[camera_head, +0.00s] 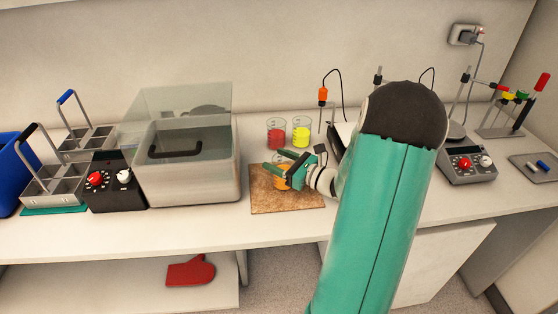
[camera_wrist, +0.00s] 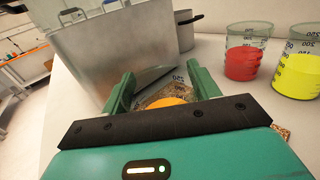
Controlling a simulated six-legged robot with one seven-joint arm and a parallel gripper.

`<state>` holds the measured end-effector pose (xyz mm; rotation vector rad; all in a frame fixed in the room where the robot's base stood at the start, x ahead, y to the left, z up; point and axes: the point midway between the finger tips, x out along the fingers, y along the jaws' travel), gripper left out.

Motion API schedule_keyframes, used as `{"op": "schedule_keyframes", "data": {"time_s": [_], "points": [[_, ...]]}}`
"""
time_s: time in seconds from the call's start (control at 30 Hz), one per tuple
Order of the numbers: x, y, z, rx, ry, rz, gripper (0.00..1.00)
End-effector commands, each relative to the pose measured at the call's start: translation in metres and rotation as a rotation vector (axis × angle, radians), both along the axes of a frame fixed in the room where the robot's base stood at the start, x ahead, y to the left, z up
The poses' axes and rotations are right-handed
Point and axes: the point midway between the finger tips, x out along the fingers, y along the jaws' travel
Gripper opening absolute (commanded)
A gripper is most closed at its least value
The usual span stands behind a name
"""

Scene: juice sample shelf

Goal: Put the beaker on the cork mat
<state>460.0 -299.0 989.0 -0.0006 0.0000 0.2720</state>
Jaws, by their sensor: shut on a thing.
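The cork mat (camera_head: 270,205) lies on the bench in front of the red and yellow beakers. My gripper (camera_head: 281,167) is over the mat, shut on a beaker with orange liquid (camera_head: 281,184). In the wrist view the orange beaker (camera_wrist: 166,101) sits between the two green fingers of my gripper (camera_wrist: 162,92). The beaker looks upright, at or just above the mat; I cannot tell whether its base touches the cork. My gripper hides part of it.
A beaker of red liquid (camera_head: 276,137) and one of yellow liquid (camera_head: 301,134) stand behind the mat. A water bath with a clear lid (camera_head: 190,175) stands close on the left. Stands and a hotplate (camera_head: 466,166) are on the right. The bench's front edge is near the mat.

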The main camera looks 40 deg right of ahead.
Motion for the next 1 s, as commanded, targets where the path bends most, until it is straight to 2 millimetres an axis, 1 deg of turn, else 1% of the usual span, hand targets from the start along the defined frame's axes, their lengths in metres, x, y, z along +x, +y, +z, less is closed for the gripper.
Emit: {"op": "schedule_keyframes", "data": {"time_s": [0.07, 0.1, 0.17, 0.2, 0.43, 0.53, 0.57, 0.67, 0.77, 1.0], "points": [[0.0, 0.0, -0.002, 0.0, -0.001, 0.001, 0.31], [0.0, 0.0, -0.002, 0.0, 0.0, 0.0, 0.69], [0.0, 0.0, -0.002, 0.0, 0.0, 0.0, 0.8], [0.0, 0.0, -0.002, 0.0, 0.0, 0.0, 0.82], [0.0, 0.0, -0.002, 0.0, 0.0, 0.0, 0.82], [0.0, 0.0, 0.002, 0.0, 0.0, 0.0, 0.82], [-0.003, -0.001, 0.001, 0.001, 0.0, -0.001, 0.82], [-0.015, -0.005, 0.001, 0.001, 0.0, -0.003, 0.82], [-0.033, -0.01, 0.001, 0.0, 0.0, -0.004, 0.82], [-0.084, -0.024, 0.001, 0.0, 0.0, -0.003, 0.82]]}}
